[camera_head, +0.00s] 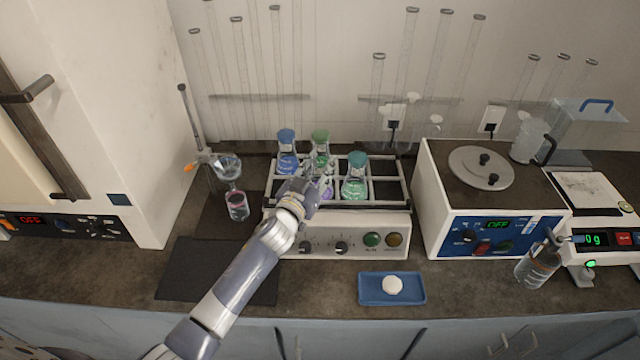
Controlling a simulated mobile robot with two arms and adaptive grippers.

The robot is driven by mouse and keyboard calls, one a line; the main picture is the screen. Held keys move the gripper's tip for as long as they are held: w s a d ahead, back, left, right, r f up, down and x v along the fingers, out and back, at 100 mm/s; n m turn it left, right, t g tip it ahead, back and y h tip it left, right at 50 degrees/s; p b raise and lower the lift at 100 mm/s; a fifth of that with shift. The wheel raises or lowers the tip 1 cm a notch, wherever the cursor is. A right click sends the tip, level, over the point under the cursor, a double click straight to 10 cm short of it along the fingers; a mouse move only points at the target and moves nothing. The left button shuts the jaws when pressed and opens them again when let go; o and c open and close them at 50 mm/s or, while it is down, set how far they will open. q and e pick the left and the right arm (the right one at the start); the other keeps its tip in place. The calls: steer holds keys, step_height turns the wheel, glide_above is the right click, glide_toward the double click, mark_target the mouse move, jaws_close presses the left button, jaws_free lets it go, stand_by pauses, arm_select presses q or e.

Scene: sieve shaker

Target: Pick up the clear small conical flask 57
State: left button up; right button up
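The shaker (343,232) holds several small conical flasks in its white rack. One has a blue top and blue liquid (287,163), one a green top and green liquid (320,152), and one a teal top and green liquid (354,185). A flask with purple liquid (327,188) is partly hidden behind my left gripper (303,188). No number can be read, so I cannot tell which is flask 57. My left gripper is over the rack's front left edge, close to the purple flask; its fingertips are hidden and contact is unclear. My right gripper is out of view.
A funnel stand (228,168) with a flask of pink liquid (237,206) stands left of the shaker. A heating bath (485,225) stands to the right. A blue tray (372,289) with a white object lies in front. A dark mat (190,272) lies front left.

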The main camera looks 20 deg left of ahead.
mark_target(320, 157)
arm_select(q)
jaws_close()
steer(key=shift+r, duration=0.15)
steer(key=shift+r, duration=1.45)
steer(key=shift+s+r, duration=0.1)
steer(key=shift+s, duration=0.1)
steer(key=s+d+r+b, duration=0.1)
steer(key=s+d+b, duration=0.3)
steer(key=s, duration=0.9)
step_height(320, 157, up, 6)
steer(key=s+p, duration=0.1)
steer(key=p, duration=0.4)
steer(key=shift+s+d+f, duration=0.15)
steer(key=shift+s+d, duration=0.25)
